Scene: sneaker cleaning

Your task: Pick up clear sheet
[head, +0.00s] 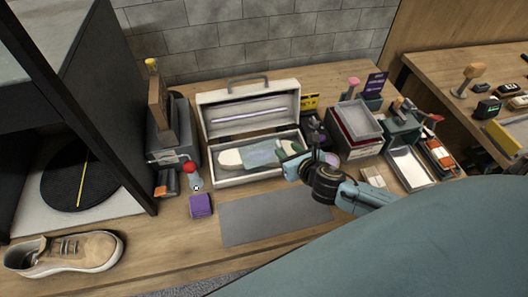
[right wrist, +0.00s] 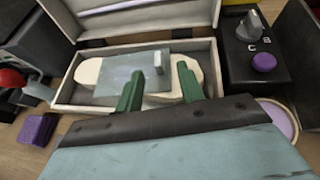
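The clear sheet (right wrist: 115,85) is a pale, see-through rectangle. It lies over a cream sole-shaped piece (right wrist: 88,72) inside an open white box, and also shows in the head view (head: 260,153). A small light tab (right wrist: 158,63) stands up near the sheet's right side. My right gripper (right wrist: 160,75) is open, its two green fingers pointing into the box above the sheet's right part, with the tab between them in the picture. Whether the fingers touch anything is unclear. In the head view my right gripper (head: 291,150) is at the box's right end. My left gripper is out of view.
The white box (head: 262,176) has its lid raised behind. A grey mat (head: 265,222) lies in front of it. Grey trays (head: 358,121) stand right. A tan sneaker (head: 65,252) sits far left.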

